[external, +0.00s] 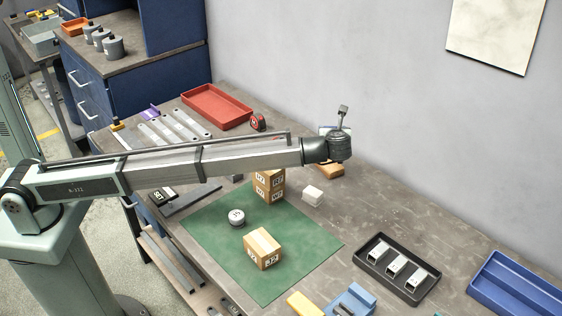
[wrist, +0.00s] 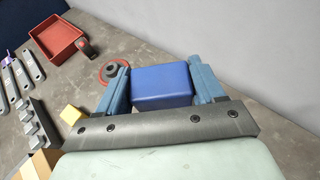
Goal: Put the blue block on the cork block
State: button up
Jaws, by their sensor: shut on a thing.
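My gripper (wrist: 163,85) has its blue fingers shut on the blue block (wrist: 162,86), one on each side of it, in the wrist view. In the external view my arm reaches across the table towards the wall, and the wrist hides the fingers and most or all of the block. A tan block (external: 331,171), which may be the cork block, lies on the table just below my wrist and is partly covered by it. I cannot tell the gap between the held block and what is under it.
Labelled cartons stand on the green mat (external: 300,262), one (external: 262,250) alone and others stacked (external: 269,186). A white block (external: 313,196) lies beside the mat. A red tray (external: 216,106) is at the back; a black tray (external: 359,262) and blue tray (external: 515,290) are at right.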

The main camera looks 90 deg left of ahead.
aim_at(329, 170)
jog(key=shift+f, duration=6.3)
jog(key=shift+f, duration=0.15)
jog(key=o, duration=1.1)
jog(key=shift+o, duration=0.2)
jog(key=shift+d+r, duration=0.15)
jog(key=shift+r, duration=0.05)
jog(key=v, duration=1.1)
jog(key=shift+d, duration=0.3)
jog(key=shift+r, duration=0.15)
